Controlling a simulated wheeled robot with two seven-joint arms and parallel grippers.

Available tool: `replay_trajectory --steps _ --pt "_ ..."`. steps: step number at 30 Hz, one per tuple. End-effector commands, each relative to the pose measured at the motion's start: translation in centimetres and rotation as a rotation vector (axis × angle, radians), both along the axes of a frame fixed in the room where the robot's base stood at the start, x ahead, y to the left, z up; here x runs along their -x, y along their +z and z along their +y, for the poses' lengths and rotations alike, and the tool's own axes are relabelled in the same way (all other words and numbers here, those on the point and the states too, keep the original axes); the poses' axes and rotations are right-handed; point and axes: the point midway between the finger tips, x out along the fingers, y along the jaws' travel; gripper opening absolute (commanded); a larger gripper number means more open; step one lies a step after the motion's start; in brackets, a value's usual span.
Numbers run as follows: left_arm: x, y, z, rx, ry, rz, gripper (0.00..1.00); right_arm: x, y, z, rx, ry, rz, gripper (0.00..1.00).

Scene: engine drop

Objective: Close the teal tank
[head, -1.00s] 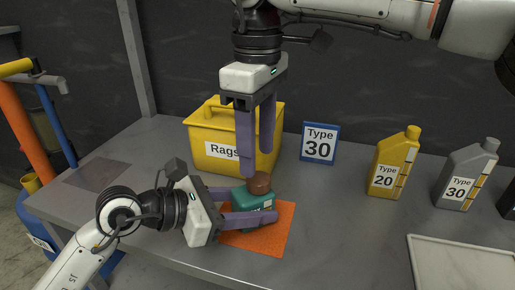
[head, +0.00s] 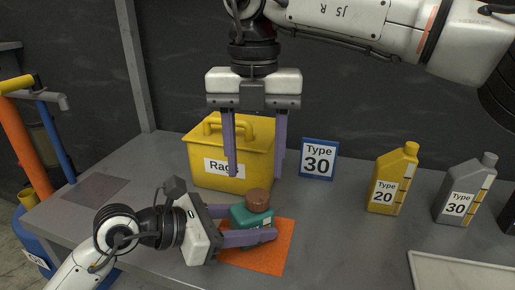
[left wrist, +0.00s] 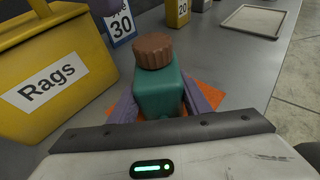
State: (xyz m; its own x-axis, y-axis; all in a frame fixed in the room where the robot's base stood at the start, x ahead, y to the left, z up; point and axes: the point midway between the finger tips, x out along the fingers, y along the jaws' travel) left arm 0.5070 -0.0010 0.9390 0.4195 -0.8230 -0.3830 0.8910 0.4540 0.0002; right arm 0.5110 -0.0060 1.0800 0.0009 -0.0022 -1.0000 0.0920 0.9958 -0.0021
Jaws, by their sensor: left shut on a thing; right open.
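The teal tank (head: 252,219) stands on an orange mat (head: 257,262) on the grey bench. A brown ribbed cap (head: 257,197) sits on its top; whether it is screwed tight I cannot tell. The tank (left wrist: 160,94) and cap (left wrist: 153,51) also show in the left wrist view. My left gripper (head: 270,237) is shut on the tank, with a finger on either side. My right gripper (head: 255,175) is open and empty, pointing down above and behind the tank, in front of the yellow rags box.
The yellow rags box (head: 254,168) stands behind the tank. A blue "Type 30" sign (head: 318,160), a yellow "Type 20" bottle (head: 393,178) and a grey "Type 30" bottle (head: 465,188) stand to the right. A pale tray (head: 460,272) lies front right. The bench between mat and tray is clear.

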Motion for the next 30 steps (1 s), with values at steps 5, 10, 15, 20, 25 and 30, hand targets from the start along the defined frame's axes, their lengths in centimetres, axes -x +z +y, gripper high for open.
replay_trajectory --steps 5,10,15,20,25,30 --pt "0.0 0.0 0.0 0.0 0.0 0.0 0.0 0.0 0.2 0.0 -0.001 0.408 0.0 0.49" --pt "0.0 0.0 0.0 0.0 0.0 0.0 0.0 0.0 0.5 0.0 0.0 0.803 0.001 0.49" --pt "0.0 0.0 0.0 0.001 0.0 0.0 0.0 0.0 0.7 0.0 -0.001 1.197 0.001 0.49" --pt "0.0 0.0 0.0 0.001 0.0 0.0 0.0 0.0 0.9 -0.1 0.0 1.568 0.002 0.49" --pt "0.0 0.0 0.0 0.001 0.0 0.0 0.0 0.0 1.2 -0.2 0.001 1.96 0.002 0.49" --pt "0.0 0.0 0.0 0.001 0.0 0.0 0.0 0.0 1.4 -0.3 0.0 2.348 0.003 0.49"
